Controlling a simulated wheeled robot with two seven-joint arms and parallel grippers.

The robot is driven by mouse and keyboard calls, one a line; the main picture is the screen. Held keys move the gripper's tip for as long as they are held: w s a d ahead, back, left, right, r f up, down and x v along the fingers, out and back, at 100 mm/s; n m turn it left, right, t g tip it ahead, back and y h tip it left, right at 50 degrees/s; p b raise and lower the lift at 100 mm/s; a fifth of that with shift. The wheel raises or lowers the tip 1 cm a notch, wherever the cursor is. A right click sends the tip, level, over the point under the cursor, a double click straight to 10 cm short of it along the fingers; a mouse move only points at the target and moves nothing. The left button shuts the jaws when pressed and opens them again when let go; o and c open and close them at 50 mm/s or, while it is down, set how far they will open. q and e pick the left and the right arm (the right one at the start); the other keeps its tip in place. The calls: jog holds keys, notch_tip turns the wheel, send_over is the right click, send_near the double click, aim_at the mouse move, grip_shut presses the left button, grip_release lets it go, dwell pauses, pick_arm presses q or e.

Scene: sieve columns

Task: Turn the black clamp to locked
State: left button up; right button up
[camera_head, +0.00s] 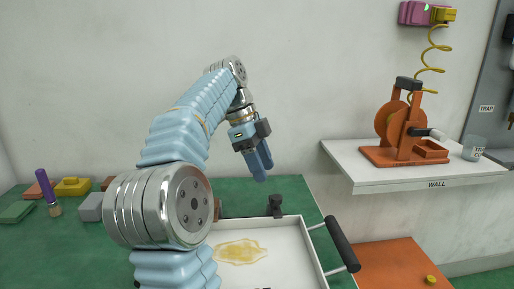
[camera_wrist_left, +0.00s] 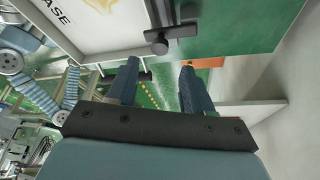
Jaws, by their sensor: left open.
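The black clamp (camera_head: 276,205) sits at the far rim of the white tray (camera_head: 281,248) on the green table. In the left wrist view the clamp (camera_wrist_left: 172,34) shows as a dark bar with a round knob at the tray's edge. My left gripper (camera_head: 259,167) hangs in the air, above and a little left of the clamp in the head view. In the left wrist view its fingers (camera_wrist_left: 160,78) are apart with nothing between them. The clamp appears beyond the fingertips, clear of them. My right gripper is not in view.
The tray holds a yellowish patch (camera_head: 240,251) and has a black handle (camera_head: 342,243) on its right. A white wall shelf (camera_head: 430,176) with an orange machine (camera_head: 401,130) stands at right.

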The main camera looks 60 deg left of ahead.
pick_arm(q)
jog(key=shift+v, duration=1.95)
